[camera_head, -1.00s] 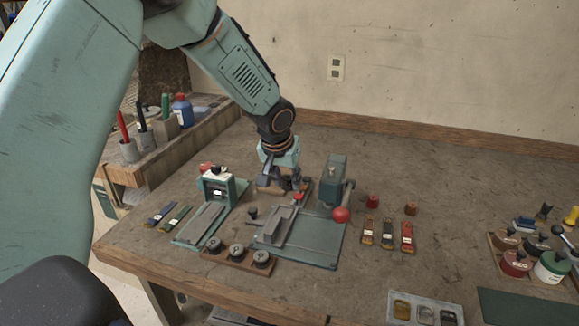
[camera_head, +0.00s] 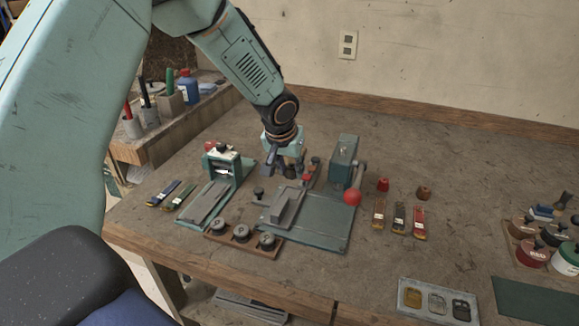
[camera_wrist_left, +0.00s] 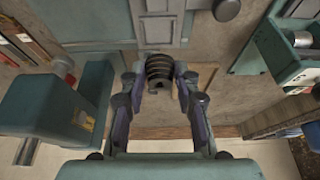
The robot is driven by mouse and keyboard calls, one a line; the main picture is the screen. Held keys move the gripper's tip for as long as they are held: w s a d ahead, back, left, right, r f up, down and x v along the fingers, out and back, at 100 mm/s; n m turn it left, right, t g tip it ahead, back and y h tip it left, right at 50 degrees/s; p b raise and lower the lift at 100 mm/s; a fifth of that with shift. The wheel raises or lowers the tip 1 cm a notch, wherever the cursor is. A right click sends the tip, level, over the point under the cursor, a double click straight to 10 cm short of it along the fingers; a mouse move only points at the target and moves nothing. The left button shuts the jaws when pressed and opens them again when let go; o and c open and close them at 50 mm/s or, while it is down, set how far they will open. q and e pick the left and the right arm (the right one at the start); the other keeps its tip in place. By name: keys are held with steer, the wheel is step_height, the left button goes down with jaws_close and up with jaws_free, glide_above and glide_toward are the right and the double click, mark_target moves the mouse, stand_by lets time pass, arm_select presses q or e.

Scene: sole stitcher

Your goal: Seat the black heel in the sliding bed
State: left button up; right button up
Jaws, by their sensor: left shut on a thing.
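My left gripper (camera_head: 284,170) is shut on the black heel (camera_wrist_left: 158,70). In the left wrist view the heel is a dark, rounded, ribbed piece between the two fingertips. In the head view it is small and partly hidden by the fingers. The sliding bed (camera_head: 288,207) is a grey block on the green base plate (camera_head: 325,225) of the press. The gripper is behind the bed, at the plate's back left. The bed also shows at the top of the left wrist view (camera_wrist_left: 158,30), apart from the heel in the picture. My right gripper is out of view.
The green press (camera_head: 342,160) with a red lever knob (camera_head: 352,197) stands just right of the gripper. A second green machine (camera_head: 222,165) stands left. A wooden rack of black discs (camera_head: 242,240) lies in front. Two reddish heels (camera_head: 383,184) (camera_head: 424,192) stand right.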

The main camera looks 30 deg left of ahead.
mark_target(289, 175)
arm_select(q)
steer(key=shift+s+d+r, duration=0.25)
steer(key=shift+d, duration=0.05)
steer(key=shift+s+f, duration=0.1)
steer(key=shift+f, duration=0.05)
steer(key=b+x, duration=0.2)
steer(key=x, duration=0.1)
steer(key=shift+s+a, duration=0.2)
steer(key=shift+f+b, duration=0.4)
steer(key=shift+b, duration=0.05)
steer(key=shift+s+d+f+b, duration=0.25)
steer(key=shift+f+b, duration=0.15)
steer(key=shift+b, duration=0.2)
steer(key=shift+w+a+f, duration=0.15)
steer(key=shift+w+f, duration=0.05)
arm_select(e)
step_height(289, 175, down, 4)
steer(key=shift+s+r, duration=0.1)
arm_select(q)
steer(key=shift+a, duration=0.1)
steer(key=shift+s+r, duration=0.1)
steer(key=shift+r, duration=0.05)
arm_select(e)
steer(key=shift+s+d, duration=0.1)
